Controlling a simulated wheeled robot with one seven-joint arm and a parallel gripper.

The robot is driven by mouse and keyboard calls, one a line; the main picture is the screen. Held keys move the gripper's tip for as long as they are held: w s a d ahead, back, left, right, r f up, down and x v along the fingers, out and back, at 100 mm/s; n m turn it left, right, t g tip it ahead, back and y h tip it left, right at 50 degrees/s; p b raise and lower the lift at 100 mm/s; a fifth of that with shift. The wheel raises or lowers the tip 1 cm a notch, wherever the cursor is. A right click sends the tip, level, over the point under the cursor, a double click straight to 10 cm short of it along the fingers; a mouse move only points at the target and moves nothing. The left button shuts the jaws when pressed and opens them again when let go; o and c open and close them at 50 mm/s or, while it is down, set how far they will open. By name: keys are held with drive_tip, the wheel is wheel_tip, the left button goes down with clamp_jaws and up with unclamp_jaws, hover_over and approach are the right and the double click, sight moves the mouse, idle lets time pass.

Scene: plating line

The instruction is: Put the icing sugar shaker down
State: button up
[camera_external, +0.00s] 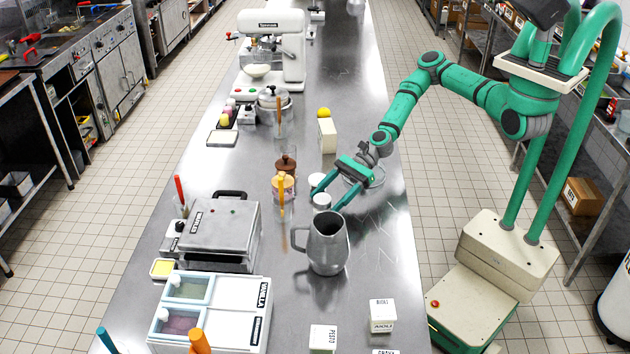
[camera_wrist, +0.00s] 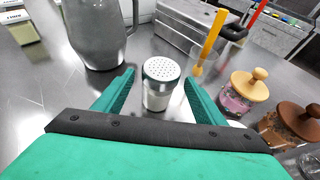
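The icing sugar shaker (camera_wrist: 158,86) is a small clear-walled cylinder with a perforated silver lid and white contents. It stands upright on the steel counter (camera_external: 350,130). In the external view the shaker (camera_external: 322,201) shows as a small white and silver shape between my fingers. My gripper (camera_wrist: 158,88) is open around it, with one green finger on each side and a visible gap to both. In the external view my gripper (camera_external: 325,200) is low over the counter, just behind the metal pitcher.
A metal pitcher (camera_external: 328,245) stands close in front of my gripper. A waffle-iron-like appliance (camera_external: 212,230) lies farther left. The counter to the right is clear.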

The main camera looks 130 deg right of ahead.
drive_tip(key=shift+r, duration=0.2)
drive_tip(key=v, duration=1.2)
